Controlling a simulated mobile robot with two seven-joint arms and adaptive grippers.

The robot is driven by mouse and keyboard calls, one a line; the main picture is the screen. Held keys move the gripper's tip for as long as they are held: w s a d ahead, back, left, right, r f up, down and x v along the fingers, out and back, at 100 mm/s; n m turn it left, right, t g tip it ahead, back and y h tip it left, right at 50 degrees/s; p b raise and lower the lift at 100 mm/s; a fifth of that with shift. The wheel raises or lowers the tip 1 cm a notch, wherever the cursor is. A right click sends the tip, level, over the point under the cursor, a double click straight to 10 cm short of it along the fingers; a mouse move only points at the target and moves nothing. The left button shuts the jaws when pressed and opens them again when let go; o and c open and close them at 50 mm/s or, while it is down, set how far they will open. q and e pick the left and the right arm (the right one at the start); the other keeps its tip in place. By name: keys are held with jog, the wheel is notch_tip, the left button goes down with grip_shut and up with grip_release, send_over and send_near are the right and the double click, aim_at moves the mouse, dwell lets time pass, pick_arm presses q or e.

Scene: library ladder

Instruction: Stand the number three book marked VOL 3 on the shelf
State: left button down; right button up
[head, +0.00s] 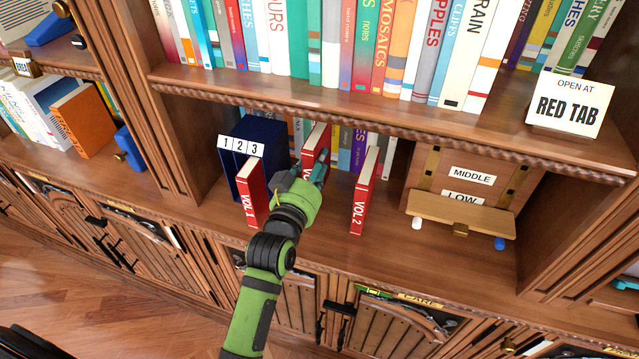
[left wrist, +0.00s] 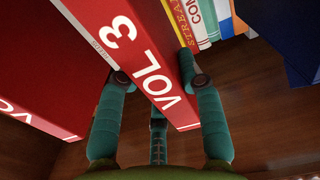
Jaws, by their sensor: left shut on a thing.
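The red VOL 3 book (left wrist: 125,35) is between the fingers of my left gripper (left wrist: 155,78) in the left wrist view. In the head view the held red book (head: 315,142) stands roughly upright behind my left gripper (head: 314,172), which is shut on it. I cannot tell whether its bottom touches the shelf. A blue holder labelled 1 2 3 (head: 226,172) stands to its left. The red VOL 1 book (head: 249,196) stands in front of the holder, and the red VOL 2 book (head: 362,195) stands to the right. My right gripper is out of view.
A wooden box marked MIDDLE and LOW (head: 440,185) stands on the right of this shelf (head: 320,240). Other books (head: 352,148) stand behind the held book. The shelf board above (head: 330,95) carries a full row of books and a RED TAB sign (head: 566,105).

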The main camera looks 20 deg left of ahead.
pick_arm(q)
notch_tip(320, 180, down, 4)
jog(key=shift+r, duration=0.1)
jog(key=shift+f, duration=0.4)
jog(key=c, duration=0.8)
grip_release()
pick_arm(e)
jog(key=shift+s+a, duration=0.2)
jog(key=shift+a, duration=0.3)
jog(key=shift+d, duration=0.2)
